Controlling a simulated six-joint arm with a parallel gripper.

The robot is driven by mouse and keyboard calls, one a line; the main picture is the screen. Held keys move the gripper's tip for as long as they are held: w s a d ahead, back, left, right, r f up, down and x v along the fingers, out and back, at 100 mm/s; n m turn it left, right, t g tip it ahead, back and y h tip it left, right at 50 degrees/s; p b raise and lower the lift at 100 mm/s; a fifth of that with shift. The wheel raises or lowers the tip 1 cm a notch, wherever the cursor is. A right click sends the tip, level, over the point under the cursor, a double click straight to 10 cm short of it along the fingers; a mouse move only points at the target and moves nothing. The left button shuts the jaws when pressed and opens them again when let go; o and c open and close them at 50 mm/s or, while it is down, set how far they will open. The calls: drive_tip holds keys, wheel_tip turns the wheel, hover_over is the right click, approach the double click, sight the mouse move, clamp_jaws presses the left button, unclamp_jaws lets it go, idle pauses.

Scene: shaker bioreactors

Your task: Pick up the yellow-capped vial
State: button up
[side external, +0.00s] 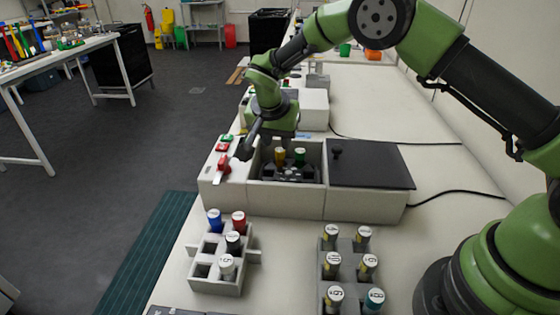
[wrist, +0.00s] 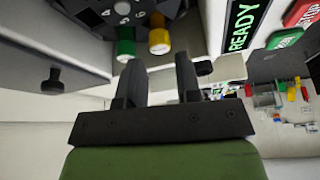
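The yellow-capped vial (side external: 280,156) stands in the rotor (side external: 290,174) inside the open shaker chamber, left of a green-capped vial (side external: 299,157). In the wrist view, the yellow cap (wrist: 159,41) and green cap (wrist: 125,46) show at the top, just beyond my fingertips. My gripper (wrist: 158,70) is open, with nothing between its fingers. It is apart from both vials in that view. In the side view, my wrist is over the back left of the chamber, and the fingers are hard to make out.
The shaker's dark lid (side external: 370,165) lies to the right of the opening. A READY display (wrist: 243,25) and red button (wrist: 302,12) are beside the chamber. Two vial racks stand in front, the left one (side external: 218,287) with free holes. The chamber walls surround the vials closely.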

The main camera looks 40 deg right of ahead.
sight(280, 149)
drive_tip(key=x, duration=0.4)
drive_tip(key=shift+d+f, duration=0.15)
drive_tip(key=shift+f, duration=0.2)
drive_tip(key=c, duration=0.4)
drive_tip(key=shift+r, duration=0.1)
wheel_tip(280, 149, up, 10)
drive_tip(key=shift+f, duration=0.1)
